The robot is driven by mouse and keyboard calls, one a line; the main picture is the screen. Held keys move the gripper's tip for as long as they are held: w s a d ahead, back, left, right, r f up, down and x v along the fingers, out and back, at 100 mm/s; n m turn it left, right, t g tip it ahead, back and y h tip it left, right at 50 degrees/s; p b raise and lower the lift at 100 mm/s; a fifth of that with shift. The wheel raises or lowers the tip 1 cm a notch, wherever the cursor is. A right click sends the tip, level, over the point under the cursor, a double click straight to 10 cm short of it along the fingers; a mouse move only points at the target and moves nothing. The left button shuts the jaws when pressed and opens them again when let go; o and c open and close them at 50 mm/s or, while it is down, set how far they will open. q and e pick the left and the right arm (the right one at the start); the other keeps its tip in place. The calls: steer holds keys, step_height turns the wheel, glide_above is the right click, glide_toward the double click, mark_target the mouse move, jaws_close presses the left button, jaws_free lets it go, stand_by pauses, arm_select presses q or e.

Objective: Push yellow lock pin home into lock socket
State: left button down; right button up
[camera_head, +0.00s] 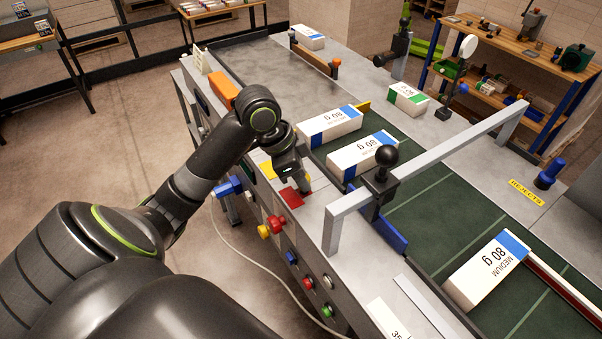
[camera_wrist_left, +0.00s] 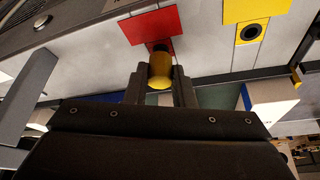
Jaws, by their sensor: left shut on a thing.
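My left gripper (camera_head: 303,190) reaches down to the machine's side ledge. It also shows in the left wrist view (camera_wrist_left: 160,90), its two dark fingers shut on the yellow lock pin (camera_wrist_left: 160,68). The pin's end is at a dark square opening beside a red plate (camera_wrist_left: 151,27); I cannot tell how deep it sits, if at all. The red plate (camera_head: 290,197) lies just beside the gripper in the head view. A yellow plate with a round dark hole (camera_wrist_left: 250,32) is to the right in the wrist view. My right gripper is not in view.
A grey frame (camera_head: 335,225) and a black ball-topped post (camera_head: 385,165) stand close right of the gripper. Coloured knobs and buttons (camera_head: 271,227) line the machine's near side.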

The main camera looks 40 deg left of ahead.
arm_select(q)
steer(key=shift+f+b, duration=0.35)
steer(key=shift+f, duration=0.25)
steer(key=c, duration=1.1)
jaws_free()
steer(key=shift+c, duration=0.2)
steer(key=shift+r, duration=0.1)
steer(key=b+v, duration=0.1)
steer(key=v, duration=1.6)
steer(key=shift+s+r, duration=0.1)
